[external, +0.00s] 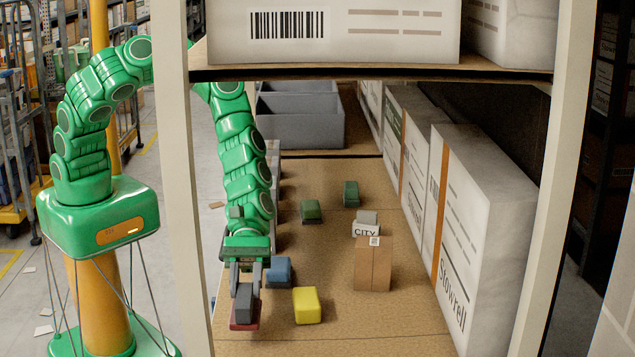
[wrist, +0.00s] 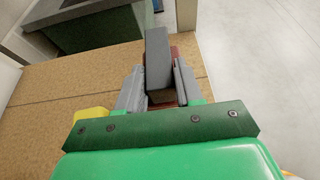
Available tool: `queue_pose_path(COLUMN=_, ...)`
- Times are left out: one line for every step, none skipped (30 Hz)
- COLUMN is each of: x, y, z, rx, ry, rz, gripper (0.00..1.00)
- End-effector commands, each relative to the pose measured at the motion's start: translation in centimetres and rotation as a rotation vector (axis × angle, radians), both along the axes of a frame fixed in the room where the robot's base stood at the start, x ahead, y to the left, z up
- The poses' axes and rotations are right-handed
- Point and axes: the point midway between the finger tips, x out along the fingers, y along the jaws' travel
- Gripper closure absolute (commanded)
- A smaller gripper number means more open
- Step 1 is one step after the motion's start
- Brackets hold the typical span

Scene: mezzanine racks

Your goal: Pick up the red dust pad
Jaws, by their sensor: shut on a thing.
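The red dust pad (external: 244,325) shows at the front left of the shelf board, with a red base and a grey block-like upper part. My gripper (external: 246,287) points down over it, its two fingers on either side of the grey part and shut on it. In the wrist view the pad (wrist: 158,65) stands between the fingers of my gripper (wrist: 158,82), with red showing at its edges. I cannot tell whether its base touches the board.
A blue block (external: 278,271) and a yellow block (external: 307,305) lie close to the right. Two green blocks (external: 311,211) (external: 351,194) and a brown carton (external: 373,266) are farther off. White boxes (external: 485,230) line the right side. A post (external: 185,170) and upper shelf (external: 370,73) frame the space.

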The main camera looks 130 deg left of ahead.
Motion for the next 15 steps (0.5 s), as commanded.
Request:
queue_pose_path(x=-0.5, y=0.1, z=0.8, rx=-0.001, ry=-0.002, rz=0.003, gripper=0.95)
queue_pose_path(x=-0.8, y=0.2, z=1.1, rx=0.001, ry=-0.002, rz=0.003, gripper=0.95)
queue_pose_path(x=-1.2, y=0.1, z=1.7, rx=0.001, ry=-0.004, rz=0.002, gripper=0.95)
queue_pose_path(x=-1.6, y=0.1, z=2.2, rx=0.000, ry=-0.004, rz=0.002, gripper=0.95)
queue_pose_path(x=-1.9, y=0.0, z=2.6, rx=-0.001, ry=-0.005, rz=0.001, gripper=0.95)
queue_pose_path(x=-2.4, y=-0.1, z=3.1, rx=-0.003, ry=-0.004, rz=0.001, gripper=0.95)
queue_pose_path(x=-2.7, y=0.0, z=3.5, rx=-0.002, ry=-0.003, rz=0.002, gripper=0.95)
queue_pose_path(x=-3.0, y=0.0, z=3.9, rx=-0.002, ry=-0.003, rz=0.002, gripper=0.95)
queue_pose_path(x=-3.5, y=0.1, z=4.4, rx=0.000, ry=-0.003, rz=0.003, gripper=0.95)
queue_pose_path(x=-3.9, y=0.0, z=4.8, rx=0.001, ry=-0.002, rz=0.003, gripper=0.95)
queue_pose_path(x=-4.2, y=0.0, z=5.2, rx=0.001, ry=-0.003, rz=0.002, gripper=0.95)
queue_pose_path(x=-4.9, y=0.0, z=5.3, rx=-0.001, ry=-0.002, rz=0.003, gripper=0.95)
queue_pose_path(x=-5.3, y=-0.1, z=5.5, rx=-0.002, ry=-0.001, rz=0.002, gripper=0.95)
queue_pose_path(x=-5.7, y=-0.1, z=5.7, rx=-0.002, ry=-0.002, rz=0.003, gripper=0.95)
queue_pose_path(x=-6.2, y=-0.1, z=5.9, rx=-0.001, ry=-0.003, rz=0.003, gripper=0.95)
